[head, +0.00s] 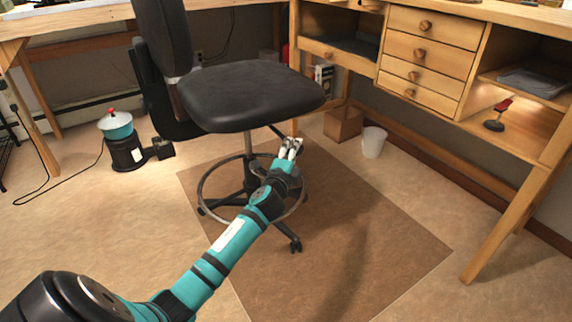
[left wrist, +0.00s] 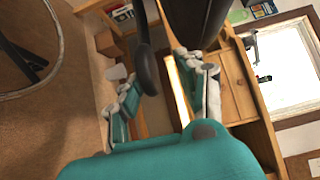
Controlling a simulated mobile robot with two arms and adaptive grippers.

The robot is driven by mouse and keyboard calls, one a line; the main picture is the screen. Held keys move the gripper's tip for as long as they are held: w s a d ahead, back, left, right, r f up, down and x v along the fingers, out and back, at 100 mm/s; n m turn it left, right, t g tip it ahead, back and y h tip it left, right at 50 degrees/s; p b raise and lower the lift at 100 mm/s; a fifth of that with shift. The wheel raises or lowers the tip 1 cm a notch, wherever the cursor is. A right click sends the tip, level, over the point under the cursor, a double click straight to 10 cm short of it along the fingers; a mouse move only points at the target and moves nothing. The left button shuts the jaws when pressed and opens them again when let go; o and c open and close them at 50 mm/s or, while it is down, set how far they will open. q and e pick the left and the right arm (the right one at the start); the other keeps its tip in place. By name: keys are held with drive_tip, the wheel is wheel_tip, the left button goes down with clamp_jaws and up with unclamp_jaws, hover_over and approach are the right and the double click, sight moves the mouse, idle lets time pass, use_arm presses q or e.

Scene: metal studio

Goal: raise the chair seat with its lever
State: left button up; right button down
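The office chair has a black padded seat (head: 252,95) on a grey post with a foot ring. Its dark lever (head: 277,131) sticks out under the seat's right side. My left gripper (head: 290,149) is just below the seat edge, close to the lever's end. In the left wrist view the lever (left wrist: 146,62) hangs down from the top, with its rounded end in the gap between the spread fingers of the left gripper (left wrist: 158,72). I cannot tell if either finger touches it. The seat (left wrist: 197,18) shows at the top. My right gripper is out of view.
A brown floor mat (head: 370,235) lies under the chair. The wooden desk with drawers (head: 424,58) stands behind and to the right. A cardboard box (head: 343,124) and a white bin (head: 373,142) stand near it.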

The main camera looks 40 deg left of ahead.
use_arm(q)
drive_tip(key=v, duration=0.9)
